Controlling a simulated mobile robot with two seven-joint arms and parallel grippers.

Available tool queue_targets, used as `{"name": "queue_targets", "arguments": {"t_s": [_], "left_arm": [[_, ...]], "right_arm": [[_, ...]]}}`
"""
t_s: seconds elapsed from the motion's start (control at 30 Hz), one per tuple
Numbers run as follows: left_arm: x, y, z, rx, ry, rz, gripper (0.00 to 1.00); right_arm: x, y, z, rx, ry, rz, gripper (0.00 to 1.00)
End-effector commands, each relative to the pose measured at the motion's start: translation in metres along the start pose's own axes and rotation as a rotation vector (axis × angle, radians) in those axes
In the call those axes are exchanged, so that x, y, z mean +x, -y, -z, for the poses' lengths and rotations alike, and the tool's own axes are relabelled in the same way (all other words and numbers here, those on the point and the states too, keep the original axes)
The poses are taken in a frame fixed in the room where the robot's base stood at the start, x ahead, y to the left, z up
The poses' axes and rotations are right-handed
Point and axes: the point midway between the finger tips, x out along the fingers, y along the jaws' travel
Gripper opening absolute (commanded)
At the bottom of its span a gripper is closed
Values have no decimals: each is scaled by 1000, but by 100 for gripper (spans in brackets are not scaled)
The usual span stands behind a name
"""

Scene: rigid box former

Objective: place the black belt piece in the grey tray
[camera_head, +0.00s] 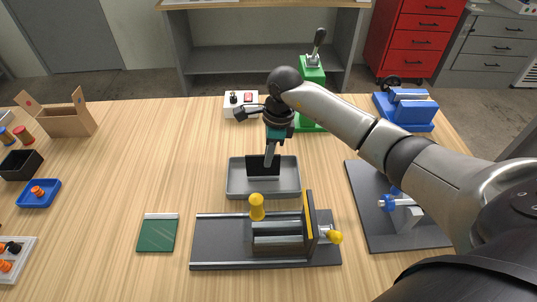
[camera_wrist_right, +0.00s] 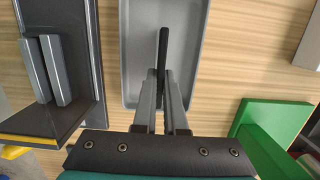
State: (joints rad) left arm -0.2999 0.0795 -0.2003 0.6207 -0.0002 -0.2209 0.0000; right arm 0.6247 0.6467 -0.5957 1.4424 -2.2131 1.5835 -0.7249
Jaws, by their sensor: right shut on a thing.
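The black belt piece (camera_head: 254,166) is a thin dark plate standing upright in the head view. My right gripper (camera_head: 268,160) is shut on it and hides part of it. In the right wrist view the belt piece (camera_wrist_right: 163,55) shows edge-on, between the fingertips (camera_wrist_right: 162,82). The grey tray (camera_head: 236,188) lies on the table under it. The belt piece is over the tray's inside; I cannot tell whether it touches the floor. The tray also shows in the wrist view (camera_wrist_right: 135,50). My left gripper is not in view.
A dark fixture with yellow knobs (camera_head: 220,240) stands just in front of the tray. A green mat (camera_head: 158,233) lies at left front, and a dark plate with a blue clamp (camera_head: 375,220) at right. A white box (camera_head: 234,98) and green press (camera_head: 312,75) stand behind. The left-centre table is clear.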

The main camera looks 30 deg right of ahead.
Motion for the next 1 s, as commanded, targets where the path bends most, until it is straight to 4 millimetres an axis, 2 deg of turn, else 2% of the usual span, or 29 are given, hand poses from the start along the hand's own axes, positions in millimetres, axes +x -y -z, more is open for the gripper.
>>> {"name": "queue_targets", "arguments": {"t_s": [0.27,0.3,0.53,0.87,1.0], "left_arm": [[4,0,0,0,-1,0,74],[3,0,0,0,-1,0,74],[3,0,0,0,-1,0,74],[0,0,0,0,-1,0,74],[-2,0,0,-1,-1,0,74]], "right_arm": [[3,1,1,0,0,2,0],[2,1,1,1,0,2,12],[2,0,0,1,0,1,38],[-1,0,0,0,0,0,39],[-19,2,0,-1,1,6,39]]}}
